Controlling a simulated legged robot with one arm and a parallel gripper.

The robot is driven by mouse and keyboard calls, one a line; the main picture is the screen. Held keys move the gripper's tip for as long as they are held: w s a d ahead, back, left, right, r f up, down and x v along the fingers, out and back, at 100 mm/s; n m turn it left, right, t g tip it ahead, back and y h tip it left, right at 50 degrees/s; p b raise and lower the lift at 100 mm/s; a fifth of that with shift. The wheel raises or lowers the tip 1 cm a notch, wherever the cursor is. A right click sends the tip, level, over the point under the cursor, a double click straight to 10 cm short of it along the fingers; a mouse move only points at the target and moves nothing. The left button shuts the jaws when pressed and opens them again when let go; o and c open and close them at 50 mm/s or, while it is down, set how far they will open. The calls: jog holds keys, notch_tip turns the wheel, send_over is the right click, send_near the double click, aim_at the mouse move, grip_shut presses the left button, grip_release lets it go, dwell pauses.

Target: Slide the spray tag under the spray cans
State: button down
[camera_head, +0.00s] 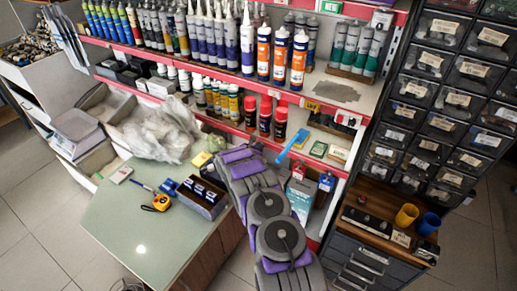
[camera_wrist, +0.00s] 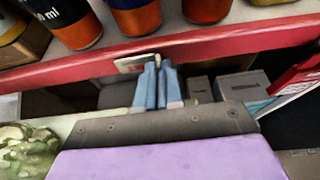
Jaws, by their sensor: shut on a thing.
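The spray cans (camera_head: 265,118), dark with red caps, stand in a short row on the middle shelf in the head view. In the wrist view, the orange-red lower ends of what look like these cans (camera_wrist: 136,17) show above the red shelf edge. My gripper (camera_wrist: 158,66) has light blue fingers, shut on a small white tag (camera_wrist: 131,64) with dark marks. The tag is just below the red edge, under the cans; I cannot tell whether it touches the edge.
The red shelf edge (camera_wrist: 180,38) runs across above my fingers. Grey boxes (camera_wrist: 243,86) stand beyond them. A red hanging tag (camera_wrist: 298,88) is at the right. A green table (camera_head: 140,235) with a box and orange tape measure lies left of my arm.

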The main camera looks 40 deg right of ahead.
dwell(0.7)
jog(key=shift+s+d+f, duration=0.1)
jog(key=shift+s, duration=0.15)
jog(key=shift+s+d, duration=0.15)
jog(key=shift+s, duration=0.3)
jog(key=c, duration=1.3)
grip_release()
jog(key=shift+w, duration=0.1)
jog(key=p+v, duration=0.2)
jog(key=v, duration=1.5)
jog(key=shift+a+p, duration=0.2)
jog(key=shift+p, duration=0.2)
